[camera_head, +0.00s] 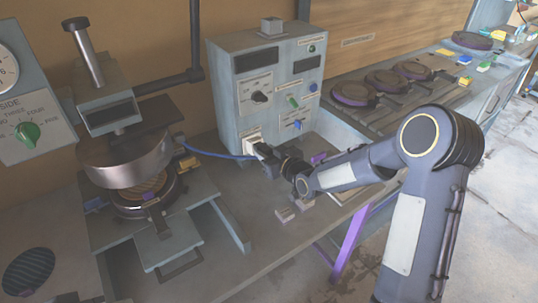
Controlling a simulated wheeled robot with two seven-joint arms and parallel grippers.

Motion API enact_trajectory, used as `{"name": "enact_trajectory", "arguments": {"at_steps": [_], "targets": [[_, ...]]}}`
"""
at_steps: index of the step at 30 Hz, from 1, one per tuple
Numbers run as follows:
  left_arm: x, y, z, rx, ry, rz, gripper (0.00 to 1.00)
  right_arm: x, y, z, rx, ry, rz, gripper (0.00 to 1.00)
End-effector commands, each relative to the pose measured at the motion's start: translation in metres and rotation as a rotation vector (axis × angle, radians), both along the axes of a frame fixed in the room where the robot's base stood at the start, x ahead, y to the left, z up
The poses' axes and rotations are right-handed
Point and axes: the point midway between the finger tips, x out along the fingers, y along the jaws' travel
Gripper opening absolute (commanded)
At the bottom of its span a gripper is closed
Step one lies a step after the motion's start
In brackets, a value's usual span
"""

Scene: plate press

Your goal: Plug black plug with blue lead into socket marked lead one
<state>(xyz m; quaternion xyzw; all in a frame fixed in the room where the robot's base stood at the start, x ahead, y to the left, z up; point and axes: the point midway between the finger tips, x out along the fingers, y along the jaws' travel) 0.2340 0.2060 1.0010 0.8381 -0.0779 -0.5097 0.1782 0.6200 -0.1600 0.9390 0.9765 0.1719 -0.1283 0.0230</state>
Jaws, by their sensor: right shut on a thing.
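The blue lead (218,155) runs from the press on the left to the front of the grey control box (224,85). A pale socket (252,141) sits low on the box's front face. My right gripper (266,152) is right at this socket, its arm coming in from the right. It is shut on the black plug, which is mostly hidden by the fingers at the lead's right end. I cannot tell whether the plug is seated in the socket or just in front of it. The socket's marking is too small to read. My left gripper is out of view.
The press (125,160) stands left with its round upper part over a lower plate. Several round dark plates (355,92) sit on a rack at the right. The bench's front middle is clear.

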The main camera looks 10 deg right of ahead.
Motion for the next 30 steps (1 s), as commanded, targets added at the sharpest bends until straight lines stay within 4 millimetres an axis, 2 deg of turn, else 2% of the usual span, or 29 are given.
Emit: {"name": "enact_trajectory", "arguments": {"at_steps": [11, 12, 18, 26, 30], "targets": [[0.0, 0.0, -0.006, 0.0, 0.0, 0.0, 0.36, 0.009, 0.003, -0.003, 0.0, 0.0, 0.0, 0.09], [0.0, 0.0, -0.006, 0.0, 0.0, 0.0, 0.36, 0.009, 0.004, -0.003, 0.001, 0.0, 0.0, 0.34], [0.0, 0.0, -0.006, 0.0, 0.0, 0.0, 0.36, 0.009, 0.003, -0.003, 0.001, 0.0, 0.0, 0.58], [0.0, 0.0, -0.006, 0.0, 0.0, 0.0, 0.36, 0.008, 0.003, -0.003, 0.0, 0.001, 0.0, 0.58], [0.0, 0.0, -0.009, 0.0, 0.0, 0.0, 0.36, -0.003, -0.002, 0.0, 0.0, 0.0, -0.001, 0.58]]}}
